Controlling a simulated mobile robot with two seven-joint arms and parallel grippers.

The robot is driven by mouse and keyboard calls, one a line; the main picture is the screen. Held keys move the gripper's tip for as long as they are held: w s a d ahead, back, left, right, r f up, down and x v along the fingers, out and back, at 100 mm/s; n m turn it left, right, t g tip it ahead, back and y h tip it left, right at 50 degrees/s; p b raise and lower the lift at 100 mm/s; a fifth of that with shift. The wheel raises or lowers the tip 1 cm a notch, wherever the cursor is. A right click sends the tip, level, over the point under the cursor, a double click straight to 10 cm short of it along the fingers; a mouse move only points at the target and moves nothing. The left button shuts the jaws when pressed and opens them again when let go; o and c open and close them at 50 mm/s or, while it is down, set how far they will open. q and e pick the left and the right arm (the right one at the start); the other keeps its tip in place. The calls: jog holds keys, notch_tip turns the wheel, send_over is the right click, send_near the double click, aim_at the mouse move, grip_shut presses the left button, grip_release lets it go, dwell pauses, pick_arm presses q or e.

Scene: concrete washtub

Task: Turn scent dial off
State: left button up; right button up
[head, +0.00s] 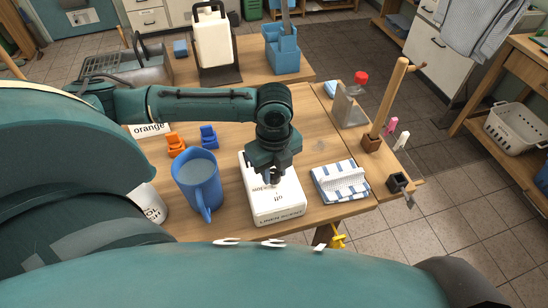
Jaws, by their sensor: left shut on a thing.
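The white scent box (280,209) stands on the wooden table, with the words "off" and "low" on its top and "LINEN SCENT" on its front. My left gripper (272,181) points down onto the top of the box. It is shut on the dial there, which its fingers mostly hide. I cannot tell which mark the dial points to. My right gripper is not in view.
A blue jug (198,185) stands close to the left of the box. A folded striped cloth (340,182) lies to the right. Orange (176,145) and blue (209,136) pegs, a clear bottle (349,107) with a red cap and a wooden post (389,100) stand farther back.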

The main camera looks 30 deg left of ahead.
pick_arm(q)
jog(key=n, duration=1.1)
jog(key=shift+n, duration=0.4)
jog(key=n, duration=1.1)
jog(key=shift+n, duration=0.4)
jog(key=o, duration=1)
